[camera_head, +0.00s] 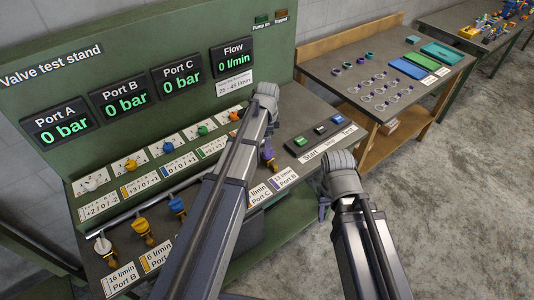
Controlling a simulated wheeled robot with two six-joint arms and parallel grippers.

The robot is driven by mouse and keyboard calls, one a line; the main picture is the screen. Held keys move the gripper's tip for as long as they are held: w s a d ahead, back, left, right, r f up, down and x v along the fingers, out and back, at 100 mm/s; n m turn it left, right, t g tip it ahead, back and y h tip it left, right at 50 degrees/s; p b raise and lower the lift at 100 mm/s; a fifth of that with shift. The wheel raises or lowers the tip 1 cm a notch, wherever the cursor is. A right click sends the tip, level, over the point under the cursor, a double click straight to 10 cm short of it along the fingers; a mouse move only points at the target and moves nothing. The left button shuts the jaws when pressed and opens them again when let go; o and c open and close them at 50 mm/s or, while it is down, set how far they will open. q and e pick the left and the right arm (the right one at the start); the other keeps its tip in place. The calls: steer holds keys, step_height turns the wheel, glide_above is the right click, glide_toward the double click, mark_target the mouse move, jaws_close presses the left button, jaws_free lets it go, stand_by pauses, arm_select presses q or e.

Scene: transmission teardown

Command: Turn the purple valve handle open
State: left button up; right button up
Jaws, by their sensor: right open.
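The purple valve handle (267,149) sits on a brass valve in the front row of the valve test stand, just right of my left forearm. Part of that valve row is hidden behind this arm. My left arm reaches up across the stand, with its wrist above and close to the purple handle in the picture. Its fingers are hidden, so I cannot tell their opening. My right gripper (324,206) is open and empty in front of the stand's right end, apart from the purple handle. The displays (126,98) read 0 bar for Ports A, B and C, and Flow reads 0 l/min.
White (102,244), yellow (141,226) and blue (176,205) valve handles stand along the front at left. Coloured knobs (130,165) line the panel behind. A button box (320,132) is at right. A side table (340,95) holds rings and trays. Floor at right is clear.

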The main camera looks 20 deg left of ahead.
arm_select(q)
step_height(320, 180, down, 5)
steer(key=b, duration=0.4)
steer(key=shift+w+a, duration=0.1)
steer(key=shift+w, duration=0.05)
jaws_close()
stand_by(0.5)
